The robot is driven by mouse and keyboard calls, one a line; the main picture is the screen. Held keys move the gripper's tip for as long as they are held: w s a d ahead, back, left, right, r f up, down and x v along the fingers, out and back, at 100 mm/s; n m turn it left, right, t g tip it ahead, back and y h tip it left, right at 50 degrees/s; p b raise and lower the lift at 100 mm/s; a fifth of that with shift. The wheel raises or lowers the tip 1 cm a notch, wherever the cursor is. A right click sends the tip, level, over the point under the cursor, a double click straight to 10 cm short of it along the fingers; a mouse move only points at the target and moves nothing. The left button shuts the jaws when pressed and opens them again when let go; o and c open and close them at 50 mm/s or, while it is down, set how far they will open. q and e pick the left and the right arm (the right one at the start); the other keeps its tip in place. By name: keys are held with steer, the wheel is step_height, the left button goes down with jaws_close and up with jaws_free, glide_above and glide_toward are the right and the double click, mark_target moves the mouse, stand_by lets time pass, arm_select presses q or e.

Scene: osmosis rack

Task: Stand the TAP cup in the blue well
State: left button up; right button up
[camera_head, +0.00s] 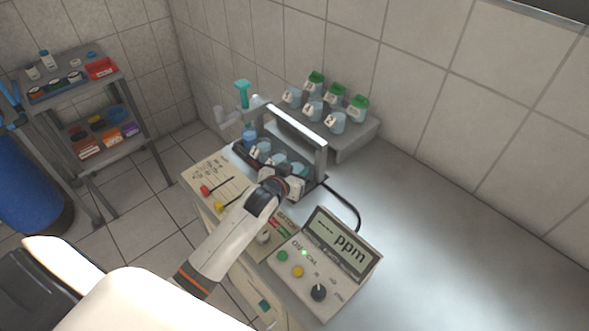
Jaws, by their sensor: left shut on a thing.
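My left gripper (287,186) reaches in from the lower left to the front right end of a dark rack (240,150) under a grey frame. It is shut on what looks like a cup, mostly hidden by the gripper. Several small clear cups with bluish contents stand in a row in the rack, such as one cup (263,148) near its left end. Their labels are too small to read, so I cannot tell which is the TAP cup. The blue well cannot be made out. My right gripper is not in view.
A stepped grey stand (352,144) behind holds several cups, some with green lids. A meter (325,262) reading "ppm" and a panel with coloured knobs (207,190) stand in front. A black cable (347,203) curves beside the rack. The bench on the right is clear.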

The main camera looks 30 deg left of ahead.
arm_select(q)
steer(key=o, duration=0.8)
steer(key=shift+f, duration=0.15)
steer(key=shift+c, duration=0.2)
steer(key=b+v, duration=0.1)
steer(key=v, duration=1.1)
steer(key=shift+r, duration=0.25)
steer(key=shift+a, duration=0.1)
